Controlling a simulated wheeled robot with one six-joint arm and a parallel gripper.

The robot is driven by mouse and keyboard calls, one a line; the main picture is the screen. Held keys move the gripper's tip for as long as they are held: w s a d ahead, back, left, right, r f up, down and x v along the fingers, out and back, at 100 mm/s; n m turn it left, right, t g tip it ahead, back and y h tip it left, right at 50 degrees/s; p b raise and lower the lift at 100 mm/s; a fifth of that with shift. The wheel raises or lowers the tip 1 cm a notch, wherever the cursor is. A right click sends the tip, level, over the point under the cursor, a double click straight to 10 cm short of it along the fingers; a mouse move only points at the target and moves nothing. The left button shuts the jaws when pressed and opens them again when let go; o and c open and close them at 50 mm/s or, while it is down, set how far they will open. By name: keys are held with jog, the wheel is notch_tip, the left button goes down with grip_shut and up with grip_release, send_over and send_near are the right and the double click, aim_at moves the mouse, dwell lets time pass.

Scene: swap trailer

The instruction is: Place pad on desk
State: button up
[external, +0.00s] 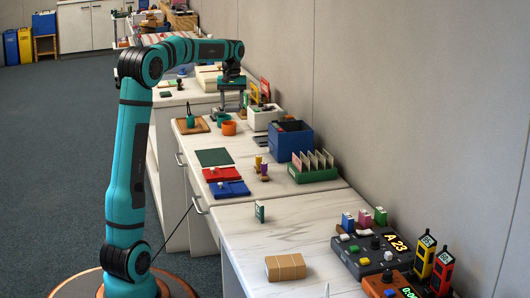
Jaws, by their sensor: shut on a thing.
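My gripper (230,109) is at the far part of the desk, above and beside an orange cup (228,128) and a white box (264,118). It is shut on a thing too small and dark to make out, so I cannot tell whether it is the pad. On the desk (215,156) lie flat pad-like pieces in a row: a dark green one (213,157), a red one (221,174) and a blue one (227,189).
A blue bin (291,141) and a green card rack (313,168) stand along the wall side. A wooden tray (181,128) holds a green cup. The nearer desk has a tan block (285,267) and a dark console (376,252). Its middle is mostly clear.

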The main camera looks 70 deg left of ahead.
jog(key=s+a+n, duration=0.3)
jog(key=s+a, duration=0.7)
jog(key=s, duration=0.1)
send_near(201, 142)
jog(key=shift+w+a+f, duration=0.1)
jog(key=shift+a+f, duration=0.05)
jog(key=shift+f, duration=1.45)
jog(key=shift+w+a+f, duration=0.1)
jog(key=shift+f, duration=1.5)
jog(key=o, duration=0.9)
jog(key=shift+f, duration=0.1)
jog(key=shift+o, duration=0.2)
notch_tip(201, 142, up, 12)
